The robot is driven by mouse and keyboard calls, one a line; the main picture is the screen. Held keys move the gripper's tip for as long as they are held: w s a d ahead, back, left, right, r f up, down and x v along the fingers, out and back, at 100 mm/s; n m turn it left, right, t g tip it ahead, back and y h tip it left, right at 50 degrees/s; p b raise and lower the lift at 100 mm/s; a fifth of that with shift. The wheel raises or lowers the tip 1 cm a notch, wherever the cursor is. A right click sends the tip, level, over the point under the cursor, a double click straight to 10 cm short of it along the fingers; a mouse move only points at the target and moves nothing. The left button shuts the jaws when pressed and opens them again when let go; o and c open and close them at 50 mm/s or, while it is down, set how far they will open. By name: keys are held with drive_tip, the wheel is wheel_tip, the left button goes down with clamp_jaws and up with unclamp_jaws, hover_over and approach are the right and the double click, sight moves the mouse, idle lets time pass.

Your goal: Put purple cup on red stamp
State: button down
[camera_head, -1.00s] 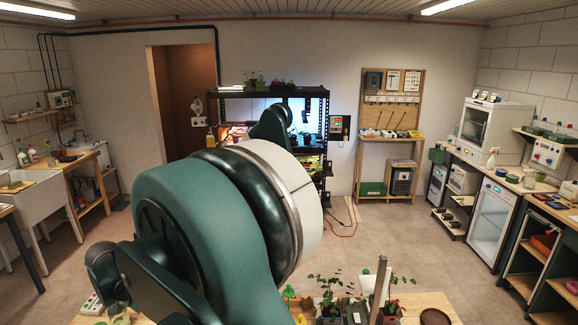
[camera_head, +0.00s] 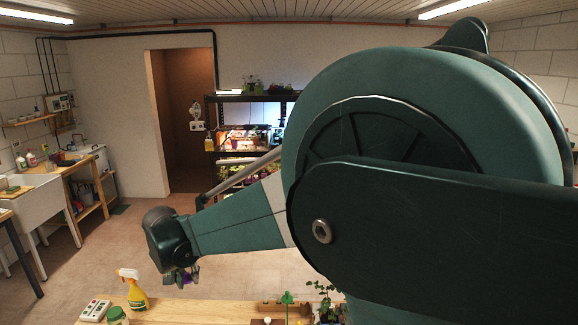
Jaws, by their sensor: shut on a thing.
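My gripper (camera_head: 181,278) hangs at the end of my forearm, left of centre, small in the view and pointing down. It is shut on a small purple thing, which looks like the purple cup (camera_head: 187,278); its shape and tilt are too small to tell. It appears above or just behind the far left part of the wooden bench. I cannot make out the red stamp; my arm covers much of the right side of the view.
A yellow spray bottle (camera_head: 134,291), a white box with buttons (camera_head: 95,311) and a green-lidded jar (camera_head: 117,315) stand on the bench (camera_head: 190,312) at the left. A potted seedling (camera_head: 325,300) stands nearer my arm. A lit black shelf (camera_head: 252,98) stands at the back.

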drive_tip(key=s+d+r, duration=0.1)
drive_tip(key=d+r, duration=0.3)
drive_tip(key=d, duration=0.6)
drive_tip(key=s+d+r, duration=0.2)
drive_tip(key=d+r, duration=0.3)
drive_tip(key=d, duration=0.5)
drive_tip(key=s+d+r, duration=0.1)
drive_tip(key=s+d, duration=0.2)
drive_tip(key=d, duration=0.4)
drive_tip(key=s+d+r+t, duration=0.1)
drive_tip(key=s+d, duration=0.3)
drive_tip(key=d, duration=0.2)
drive_tip(key=s+d+r, duration=0.1)
drive_tip(key=s+d, duration=0.2)
drive_tip(key=d, duration=0.4)
drive_tip(key=s+d+f+t, duration=0.1)
drive_tip(key=s+d+f, duration=0.1)
drive_tip(key=s+d, duration=0.55)
drive_tip(key=s+d+f, duration=0.3)
drive_tip(key=s+d, duration=0.3)
drive_tip(key=s, duration=0.2)
wheel_tip(320, 180, down, 11)
drive_tip(key=b, duration=1.1)
drive_tip(key=shift+s+d+r+m+t+h, duration=0.15)
drive_tip(key=shift+m+t+h, duration=0.15)
drive_tip(key=shift+m, duration=0.1)
